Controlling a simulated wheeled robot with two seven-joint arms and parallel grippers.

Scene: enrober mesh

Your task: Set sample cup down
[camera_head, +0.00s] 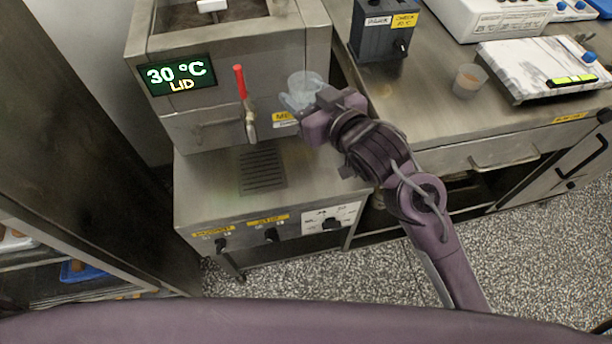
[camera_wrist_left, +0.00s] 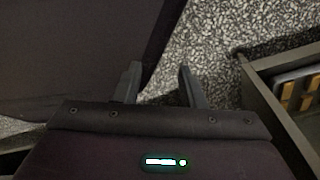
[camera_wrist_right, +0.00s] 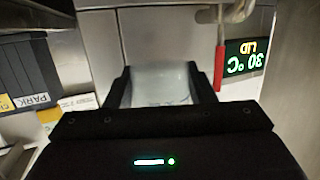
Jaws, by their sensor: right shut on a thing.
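A clear sample cup (camera_head: 303,86) is held in my right gripper (camera_head: 306,104), in front of the steel machine and to the right of its red-handled tap. In the right wrist view, the cup (camera_wrist_right: 160,84) sits between the two fingers and looks translucent; its contents are hard to tell. It is above the machine's lower ledge (camera_head: 205,185), clear of it. A second small translucent cup (camera_head: 469,81) stands on the counter at the right. My left gripper (camera_wrist_left: 160,82) shows only in its wrist view, with its fingers apart and nothing between them, above the speckled floor.
The tap (camera_head: 245,105) and a drain grille (camera_head: 261,168) lie left of the held cup. A grey box (camera_head: 384,38) and a marble-patterned device (camera_head: 540,68) stand on the counter (camera_head: 420,105). Bare counter lies between the box and the second cup.

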